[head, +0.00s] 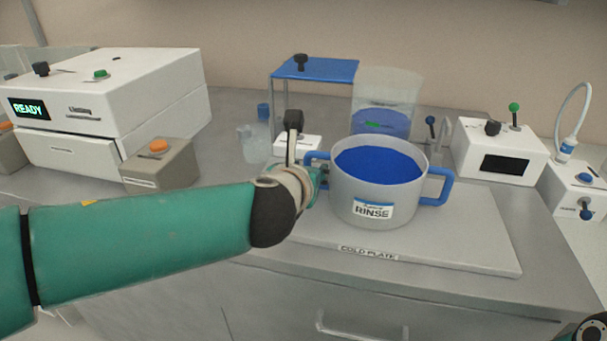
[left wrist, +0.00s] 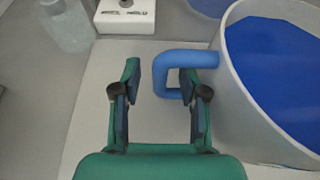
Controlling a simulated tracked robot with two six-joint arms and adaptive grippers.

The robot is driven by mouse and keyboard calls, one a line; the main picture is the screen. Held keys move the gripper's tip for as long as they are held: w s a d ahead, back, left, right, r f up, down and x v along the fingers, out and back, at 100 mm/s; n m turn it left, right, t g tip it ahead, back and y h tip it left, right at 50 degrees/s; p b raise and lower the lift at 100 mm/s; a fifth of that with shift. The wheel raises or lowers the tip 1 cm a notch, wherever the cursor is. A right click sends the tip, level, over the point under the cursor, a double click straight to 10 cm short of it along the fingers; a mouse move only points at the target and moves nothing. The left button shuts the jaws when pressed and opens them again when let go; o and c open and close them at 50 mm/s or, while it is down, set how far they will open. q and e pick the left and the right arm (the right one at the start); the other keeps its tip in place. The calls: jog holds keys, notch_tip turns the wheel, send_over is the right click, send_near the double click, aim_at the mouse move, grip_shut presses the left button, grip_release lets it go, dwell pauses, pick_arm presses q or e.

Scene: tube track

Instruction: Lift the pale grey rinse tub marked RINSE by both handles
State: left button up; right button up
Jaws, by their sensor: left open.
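The pale grey tub marked RINSE (head: 372,209) stands upright on the white cold plate (head: 470,235), with blue inside. Its left blue handle (head: 316,156) is partly hidden behind my left wrist; its right blue handle (head: 440,187) is clear, with no gripper near it. My left gripper (left wrist: 159,78) is open at the left handle. In the left wrist view the handle's outer bar (left wrist: 160,72) lies between the fingers, and the right finger overlaps the loop. I cannot tell whether they touch. Only a piece of my right arm shows at the lower right corner; its gripper is not in view.
Behind the tub stand a clear vessel with blue liquid (head: 400,90) and a blue-topped stand (head: 325,68). A bottle (head: 256,143) is behind my left wrist. White boxes (head: 497,150) sit at the right, a READY machine (head: 150,85) at the left. The plate's right part is bare.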

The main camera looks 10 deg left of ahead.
pick_arm(q)
jog(key=shift+w+f, duration=0.1)
jog(key=shift+w, duration=0.1)
grip_shut()
dwell(0.4)
